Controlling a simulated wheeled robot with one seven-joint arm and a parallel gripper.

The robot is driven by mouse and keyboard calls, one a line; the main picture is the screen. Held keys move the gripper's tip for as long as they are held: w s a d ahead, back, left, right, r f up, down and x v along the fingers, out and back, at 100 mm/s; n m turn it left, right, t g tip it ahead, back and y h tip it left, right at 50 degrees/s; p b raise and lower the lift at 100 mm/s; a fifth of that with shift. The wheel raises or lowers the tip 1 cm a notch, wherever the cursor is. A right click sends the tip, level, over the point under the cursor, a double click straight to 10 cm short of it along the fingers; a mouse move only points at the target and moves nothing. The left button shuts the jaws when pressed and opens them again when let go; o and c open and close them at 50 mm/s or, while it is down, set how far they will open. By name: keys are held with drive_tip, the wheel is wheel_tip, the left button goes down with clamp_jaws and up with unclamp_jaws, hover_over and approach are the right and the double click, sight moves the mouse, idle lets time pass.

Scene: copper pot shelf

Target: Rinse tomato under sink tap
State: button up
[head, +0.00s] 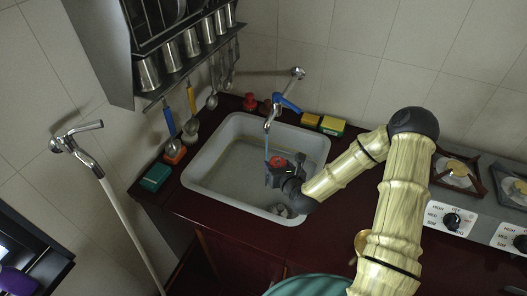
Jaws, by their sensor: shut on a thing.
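A red tomato (278,162) shows at the front of my gripper (272,172), over the white sink basin (205,165). My gripper is dark, and its jaws are shut on the tomato. A thin bluish stream of water (267,142) comes down from the spout close to the tomato. I cannot tell whether the water touches the tomato. The tomato's lower part is hidden by my gripper.
Yellow sponges (331,126) lie behind the basin at right. A green sponge (155,177) and an orange item (176,152) sit at left. Stove burners (458,172) stand right. A rack with hanging utensils (180,50) is above left. A second wall tap (77,135) is far left.

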drive_tip(key=shift+r, duration=0.1)
idle(0.5)
drive_tip(key=shift+s+d+r+p, duration=0.4)
drive_tip(key=shift+s+r+p, duration=0.1)
drive_tip(key=shift+s+r, duration=0.2)
drive_tip(key=shift+s+d+r+p, duration=0.35)
drive_tip(key=shift+s+r+p, duration=0.2)
drive_tip(key=shift+s, duration=0.2)
drive_tip(key=shift+s+d+r+p, duration=0.4)
drive_tip(key=shift+s+r+p, duration=0.05)
drive_tip(key=shift+s+r, duration=0.3)
drive_tip(key=shift+f, duration=0.1)
drive_tip(key=shift+s, duration=0.1)
